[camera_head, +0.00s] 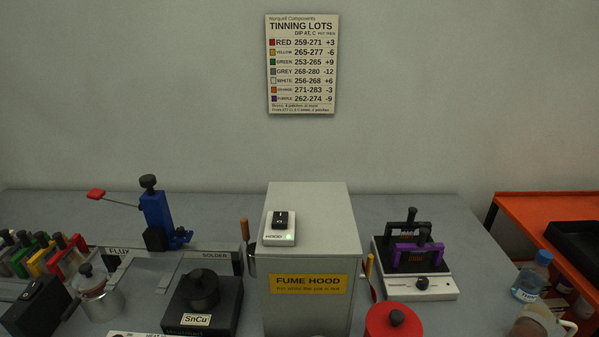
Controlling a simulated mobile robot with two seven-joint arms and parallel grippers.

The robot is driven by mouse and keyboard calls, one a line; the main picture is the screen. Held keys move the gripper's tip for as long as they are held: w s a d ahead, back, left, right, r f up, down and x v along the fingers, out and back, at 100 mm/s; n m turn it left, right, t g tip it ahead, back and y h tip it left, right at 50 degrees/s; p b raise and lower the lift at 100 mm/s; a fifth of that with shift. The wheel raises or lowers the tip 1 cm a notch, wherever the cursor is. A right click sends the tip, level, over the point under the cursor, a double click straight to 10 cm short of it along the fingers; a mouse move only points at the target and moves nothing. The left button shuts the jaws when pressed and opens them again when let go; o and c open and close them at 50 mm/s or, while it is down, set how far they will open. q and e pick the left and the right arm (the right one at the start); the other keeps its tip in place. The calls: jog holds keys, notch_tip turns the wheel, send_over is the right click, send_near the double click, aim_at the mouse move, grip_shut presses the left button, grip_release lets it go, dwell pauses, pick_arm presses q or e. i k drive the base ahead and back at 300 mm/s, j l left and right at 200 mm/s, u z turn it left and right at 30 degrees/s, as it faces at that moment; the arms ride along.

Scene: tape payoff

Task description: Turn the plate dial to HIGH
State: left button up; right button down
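A white, low unit (440,291) stands right of the fume hood, with a dark top and a small black knob (422,283) on its front edge. The knob looks like a dial, but its markings and setting are too small to read. A black-handled piece (408,217) and a purple-handled piece (418,252) stand on the unit. A pale panel (140,334) with partly cut-off lettering starting "HEAT" shows at the bottom edge; no dial is visible on it. Neither of my grippers is in view.
The grey fume hood box (308,230) stands mid-bench, carrying a hood switch (280,220) with a green light. Left are a SnCu pot (204,290), a blue stand (157,215) and several coloured clips (40,255). Right are a red lid (393,322) and a bottle (532,276).

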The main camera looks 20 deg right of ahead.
aim_at(422, 282)
jog(key=z, duration=1.3)
jog(key=l, duration=0.15)
jog(key=i+u, duration=0.05)
